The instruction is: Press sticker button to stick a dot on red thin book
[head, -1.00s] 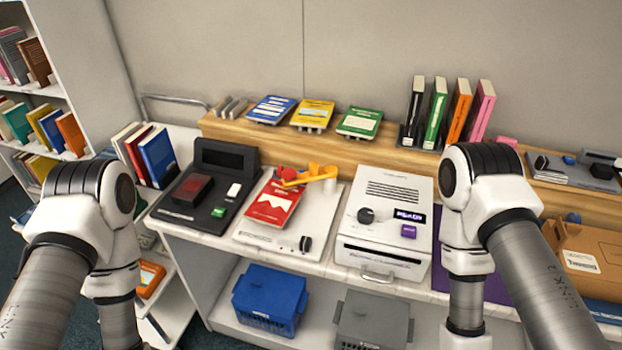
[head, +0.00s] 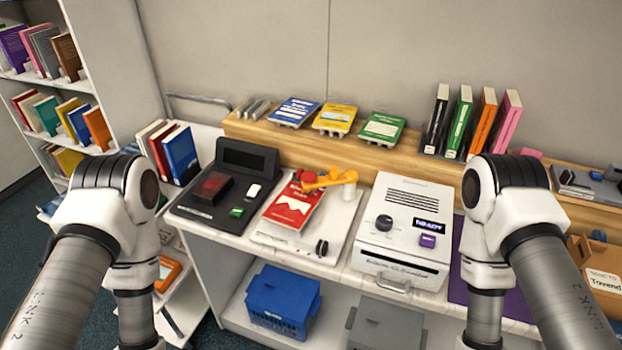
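The red thin book (head: 291,207) lies on the white sticker machine (head: 281,238) on the counter. An orange arm (head: 331,179) with a red part (head: 307,177) reaches over the book's upper end from a white post. No dot shows on the book's visible cover. My two arms show at the left and right, but both grippers are out of view.
Books line the wooden ledge (head: 300,144). A blue basket (head: 283,297) sits below.

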